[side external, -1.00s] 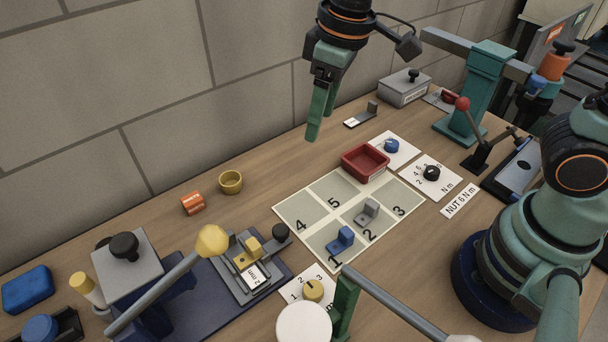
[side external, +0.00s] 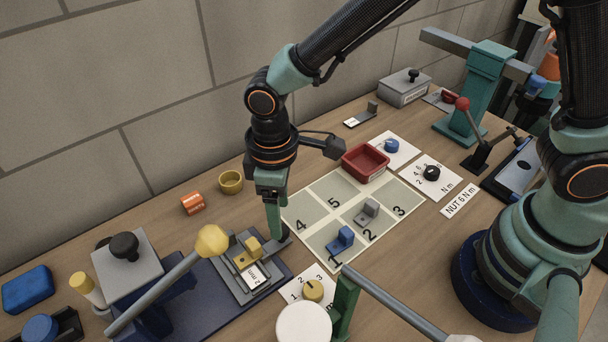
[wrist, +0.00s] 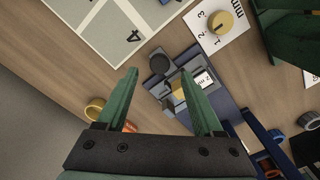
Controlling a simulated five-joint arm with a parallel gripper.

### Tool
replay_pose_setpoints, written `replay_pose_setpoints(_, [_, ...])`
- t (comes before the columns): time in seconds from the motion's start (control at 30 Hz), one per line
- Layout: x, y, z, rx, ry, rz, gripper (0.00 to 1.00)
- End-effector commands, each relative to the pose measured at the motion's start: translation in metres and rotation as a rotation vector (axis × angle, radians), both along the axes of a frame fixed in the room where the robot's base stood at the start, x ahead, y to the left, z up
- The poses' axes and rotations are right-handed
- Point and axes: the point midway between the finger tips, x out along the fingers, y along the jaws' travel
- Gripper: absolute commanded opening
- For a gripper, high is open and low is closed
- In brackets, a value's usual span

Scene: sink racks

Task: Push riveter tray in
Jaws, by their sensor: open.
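The riveter (side external: 130,270) stands at the front left, with a grey head and a yellow-knobbed lever. Its grey tray (side external: 232,280) sticks out to the right on the blue base, carrying a yellow block (side external: 248,254) and a "2 mm" label. My gripper (side external: 276,232) points down right at this knob. In the wrist view my gripper (wrist: 160,74) is open, and the knob (wrist: 160,61) appears between and just beyond the fingertips. I cannot tell whether they touch it.
A numbered mat (side external: 320,205) with blue and grey brackets lies to the right. A dial card (side external: 296,289) and a green stand (side external: 344,310) are in front. A red bin (side external: 365,162) stands at the mat's back.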

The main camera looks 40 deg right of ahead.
Motion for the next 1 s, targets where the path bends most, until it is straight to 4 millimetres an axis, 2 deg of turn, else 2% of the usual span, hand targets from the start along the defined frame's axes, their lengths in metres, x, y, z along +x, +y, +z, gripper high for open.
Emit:
replay_pose_setpoints(0.1, [-0.001, -0.001, -0.02, -0.003, 0.003, -0.001, 0.69])
replay_pose_setpoints(0.23, [0.0, 0.0, -0.033, -0.001, 0.001, -0.001, 0.69])
replay_pose_setpoints(0.63, [0.0, 0.0, -0.04, 0.001, -0.001, -0.001, 0.69])
replay_pose_setpoints(0.67, [0.0, 0.0, -0.04, 0.001, -0.001, -0.001, 0.65])
replay_pose_setpoints(0.7, [0.0, 0.0, -0.04, 0.001, -0.001, -0.001, 0.49])
replay_pose_setpoints(0.83, [0.0, 0.0, -0.04, 0.001, -0.001, -0.001, 0.0])
replay_pose_setpoints(1.0, [0.0, 0.0, -0.04, 0.001, -0.001, -0.001, 0.0])
